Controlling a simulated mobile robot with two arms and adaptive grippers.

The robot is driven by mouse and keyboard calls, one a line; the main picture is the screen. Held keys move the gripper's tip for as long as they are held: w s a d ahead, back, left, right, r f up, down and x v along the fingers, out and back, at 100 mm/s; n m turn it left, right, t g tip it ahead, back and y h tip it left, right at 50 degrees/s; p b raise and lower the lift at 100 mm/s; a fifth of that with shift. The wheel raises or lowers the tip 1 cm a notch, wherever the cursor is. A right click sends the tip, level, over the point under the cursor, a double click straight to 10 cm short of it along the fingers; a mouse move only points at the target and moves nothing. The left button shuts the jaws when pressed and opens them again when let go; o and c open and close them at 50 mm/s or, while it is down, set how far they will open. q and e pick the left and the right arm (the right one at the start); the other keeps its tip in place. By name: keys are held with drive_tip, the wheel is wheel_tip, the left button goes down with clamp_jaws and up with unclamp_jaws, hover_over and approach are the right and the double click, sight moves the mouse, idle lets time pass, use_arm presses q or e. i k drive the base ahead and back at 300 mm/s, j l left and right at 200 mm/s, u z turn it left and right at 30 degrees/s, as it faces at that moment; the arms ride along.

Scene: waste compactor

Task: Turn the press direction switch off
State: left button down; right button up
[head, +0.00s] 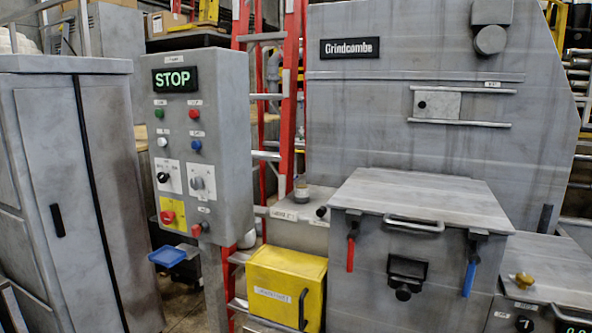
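The grey control panel (237,150) stands on a post left of centre. Two rotary switches sit side by side below the push buttons: a black knob (163,177) and a grey knob (197,183), each on a white plate. Their labels are too small to read, so I cannot tell which is the press direction switch or its setting. A red emergency button (168,217) on yellow is below, and a small dark knob or key with a red part (197,230) is beside it. Neither gripper is in view.
A grey cabinet (55,160) stands left of the panel. A blue tray (168,256) juts out below it. A red ladder (293,90) is behind. A yellow box (287,287) and the Grindcombe machine (430,150) with its lidded hopper (420,197) stand to the right.

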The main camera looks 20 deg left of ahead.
sight(162, 176)
drive_tip(key=u, duration=1.3)
